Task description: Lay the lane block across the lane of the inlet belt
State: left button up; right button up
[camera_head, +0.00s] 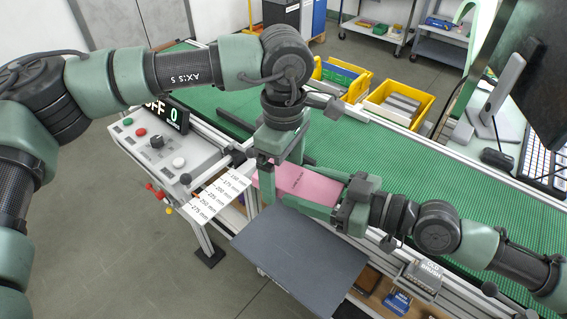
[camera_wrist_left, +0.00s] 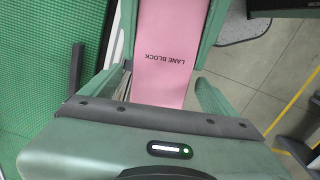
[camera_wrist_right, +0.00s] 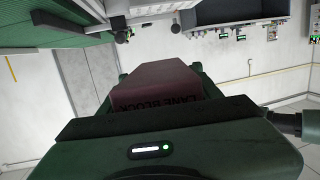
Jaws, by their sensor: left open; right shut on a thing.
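The pink lane block (camera_head: 308,181) is held at the near edge of the green inlet belt (camera_head: 225,93), above a dark grey shelf. My right gripper (camera_head: 318,192) is shut on it from the right, fingers along its sides. My left gripper (camera_head: 270,172) is open at the block's left end, pointing down. In the left wrist view the block (camera_wrist_left: 170,45) reaches in between the left fingers, its lettering upside down; contact cannot be told. In the right wrist view the block (camera_wrist_right: 155,84) sits between the right fingers. The left gripper hides part of its left end.
A dark bar (camera_head: 236,121) lies over the belt behind the left gripper. The dark grey shelf (camera_head: 300,250) is bare. A control box (camera_head: 165,145) and a millimetre scale card (camera_head: 220,197) are at left. Yellow bins (camera_head: 398,103) stand beyond the belt; a monitor stands at right.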

pick_arm(q)
jog(key=c, duration=1.5)
pick_arm(e)
jog(key=o, duration=1)
pick_arm(q)
jog(key=shift+c, duration=0.2)
pick_arm(e)
jog(key=o, duration=0.5)
jog(key=shift+o, duration=0.2)
jog(key=shift+d, duration=0.15)
